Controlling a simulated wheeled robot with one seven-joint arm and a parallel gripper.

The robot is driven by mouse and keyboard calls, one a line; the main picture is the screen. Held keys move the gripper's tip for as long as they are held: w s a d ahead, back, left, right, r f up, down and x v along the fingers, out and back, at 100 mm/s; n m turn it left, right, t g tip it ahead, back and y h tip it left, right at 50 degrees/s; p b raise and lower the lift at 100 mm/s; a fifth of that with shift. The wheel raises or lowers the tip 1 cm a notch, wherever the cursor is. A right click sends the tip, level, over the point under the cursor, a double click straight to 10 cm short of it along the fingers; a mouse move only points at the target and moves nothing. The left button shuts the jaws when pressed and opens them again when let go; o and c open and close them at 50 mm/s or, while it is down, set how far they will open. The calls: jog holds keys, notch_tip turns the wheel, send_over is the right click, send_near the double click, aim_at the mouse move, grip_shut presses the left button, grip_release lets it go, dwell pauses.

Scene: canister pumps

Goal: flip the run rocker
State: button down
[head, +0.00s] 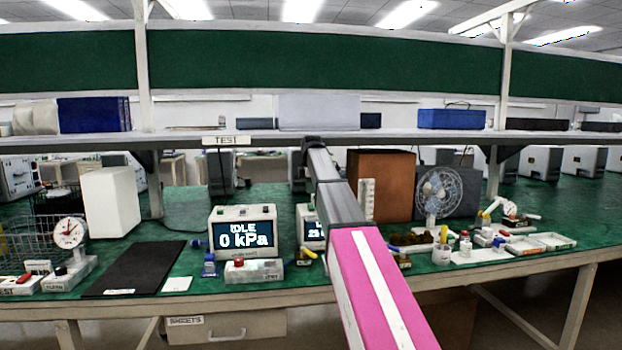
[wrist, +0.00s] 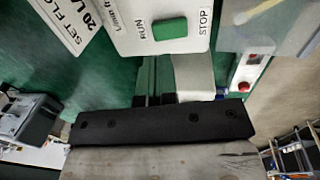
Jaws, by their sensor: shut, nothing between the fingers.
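The run rocker (wrist: 170,28) is a green oblong switch on a white panel (wrist: 125,35) at the top of the wrist view. RUN is printed at its left end and STOP at its right. I cannot tell which end is pressed. My gripper (wrist: 155,75) is shut and empty, its narrow dark fingers pointing toward the panel, just below the rocker in the picture. I see no clear contact. In the head view, two pump displays stand on the bench: one (head: 243,233) reads IDLE 0 kPa, the other (head: 311,229) is partly hidden by my arm.
A card (wrist: 75,22) reading SET FLOW 20 L lies left of the panel. A small box with a red button (wrist: 243,87) is at right. The shelf (head: 250,138) spans above the bench. A brown box (head: 385,185) and a fan (head: 438,190) stand right of my arm.

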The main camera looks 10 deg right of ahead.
aim_at(310, 205)
jog(key=f, duration=0.5)
jog(key=shift+w, duration=0.3)
jog(key=shift+f, duration=0.1)
